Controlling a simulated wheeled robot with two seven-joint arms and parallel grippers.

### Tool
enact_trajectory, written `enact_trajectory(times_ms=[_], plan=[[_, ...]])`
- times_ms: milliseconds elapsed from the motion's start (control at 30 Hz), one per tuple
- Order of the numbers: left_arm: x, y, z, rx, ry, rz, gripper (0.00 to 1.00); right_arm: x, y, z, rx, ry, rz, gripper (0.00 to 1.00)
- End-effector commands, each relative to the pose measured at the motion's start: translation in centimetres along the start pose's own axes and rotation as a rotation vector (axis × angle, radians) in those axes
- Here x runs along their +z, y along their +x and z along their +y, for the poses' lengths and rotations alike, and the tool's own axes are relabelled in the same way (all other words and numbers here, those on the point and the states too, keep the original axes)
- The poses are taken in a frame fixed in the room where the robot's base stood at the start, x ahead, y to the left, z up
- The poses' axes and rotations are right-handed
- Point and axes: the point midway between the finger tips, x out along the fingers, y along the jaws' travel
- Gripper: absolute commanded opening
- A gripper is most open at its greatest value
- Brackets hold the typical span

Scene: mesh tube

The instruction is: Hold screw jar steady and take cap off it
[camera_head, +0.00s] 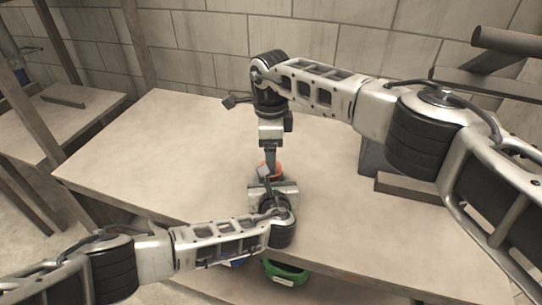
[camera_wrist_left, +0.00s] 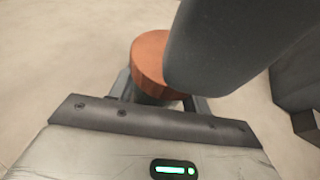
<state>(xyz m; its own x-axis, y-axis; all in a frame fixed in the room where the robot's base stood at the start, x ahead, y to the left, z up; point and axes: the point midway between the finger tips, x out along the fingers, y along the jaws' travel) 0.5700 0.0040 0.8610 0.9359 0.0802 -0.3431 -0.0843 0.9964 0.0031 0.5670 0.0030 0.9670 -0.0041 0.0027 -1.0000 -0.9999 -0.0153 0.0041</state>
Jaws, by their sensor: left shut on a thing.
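The screw jar stands at the middle of the table, with its round orange cap (camera_head: 277,167) on top. The cap also shows in the left wrist view (camera_wrist_left: 148,60). My left gripper (camera_head: 270,183) is shut around the jar body (camera_wrist_left: 155,97) just below the cap; its fingers hide most of the body. My right gripper (camera_head: 268,166) points down from above at the cap. A large dark grey part of it (camera_wrist_left: 235,45) covers the cap's right side in the left wrist view. Whether its fingers are open or shut on the cap is hidden.
The wooden table (camera_head: 150,150) is clear on the left. A grey block (camera_head: 372,156) and a low bar (camera_head: 410,188) are at the right, under my right arm. A green round container (camera_head: 287,272) is below the table's front edge. A second table (camera_head: 60,115) stands at far left.

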Motion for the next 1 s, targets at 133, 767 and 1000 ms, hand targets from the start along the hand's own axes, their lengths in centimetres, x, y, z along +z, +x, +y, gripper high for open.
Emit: enact_trajectory(times_ms=[133,767,1000], plan=[[-0.2,-0.1,-0.2,-0.004,0.000,0.003,0.00,-0.1,-0.1,-0.1,-0.001,0.059,0.000,0.74],[-0.1,-0.2,-0.3,-0.008,0.000,0.002,0.00,0.2,-2.4,-0.2,-0.002,1.472,-0.003,0.74],[-0.1,-0.2,-0.3,-0.008,-0.001,0.002,0.00,0.1,-2.9,-0.3,-0.004,1.825,-0.004,0.74]])
